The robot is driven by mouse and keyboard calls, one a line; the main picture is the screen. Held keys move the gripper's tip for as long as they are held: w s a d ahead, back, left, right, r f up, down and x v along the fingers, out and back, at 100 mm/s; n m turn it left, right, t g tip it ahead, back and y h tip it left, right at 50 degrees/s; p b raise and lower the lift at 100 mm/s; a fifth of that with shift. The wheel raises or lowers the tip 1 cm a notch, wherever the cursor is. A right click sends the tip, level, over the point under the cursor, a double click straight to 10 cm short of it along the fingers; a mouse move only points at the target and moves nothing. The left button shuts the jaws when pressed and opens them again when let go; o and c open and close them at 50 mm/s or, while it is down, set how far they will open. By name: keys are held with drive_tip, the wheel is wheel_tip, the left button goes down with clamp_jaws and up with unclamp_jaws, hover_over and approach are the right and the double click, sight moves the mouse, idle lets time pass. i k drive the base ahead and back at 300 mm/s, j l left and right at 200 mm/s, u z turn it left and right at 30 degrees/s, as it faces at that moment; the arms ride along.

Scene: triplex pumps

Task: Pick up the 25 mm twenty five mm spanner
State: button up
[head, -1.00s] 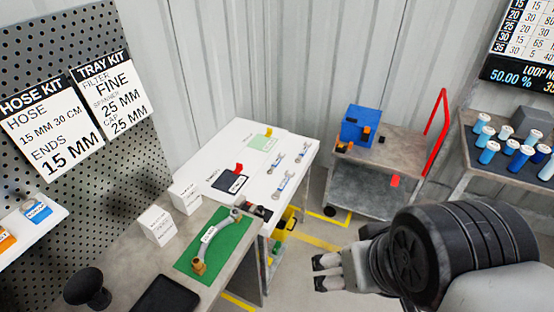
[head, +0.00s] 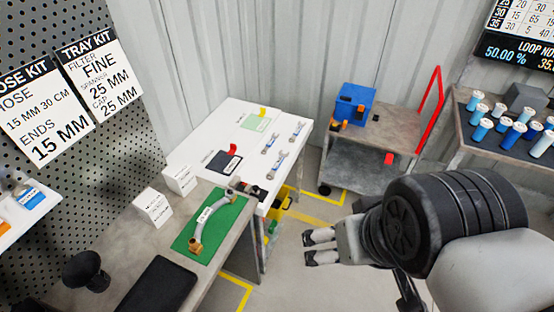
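Three spanners with blue labels lie on the white table: one at the back right (head: 297,131), one at the left (head: 270,143) and one nearer the front (head: 281,164). Their size marks are too small to read, so I cannot tell which is the 25 mm one. My gripper (head: 311,247) is open and empty, its two fingers pointing left with a gap between them. It is in front of and to the right of the white table (head: 241,117), apart from the spanners.
A grey bench (head: 118,230) holds a green mat (head: 184,239) with a hose (head: 212,219). A cart (head: 400,135) with a blue box (head: 356,102) stands behind, with a red handle. A yellow crate (head: 281,200) sits beside the white table. Floor near my gripper is clear.

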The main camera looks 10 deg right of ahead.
sight(299, 127)
drive_tip(key=i+l, duration=0.35)
drive_tip(key=i, duration=0.25)
drive_tip(key=i+l+u, duration=0.15)
drive_tip(key=i+l, duration=0.15)
drive_tip(key=i, duration=0.3)
drive_tip(key=i+l, duration=0.4)
drive_tip(key=i, duration=0.2)
drive_tip(key=i+l+u, duration=0.1)
drive_tip(key=i+l, duration=0.35)
drive_tip(key=i, duration=0.15)
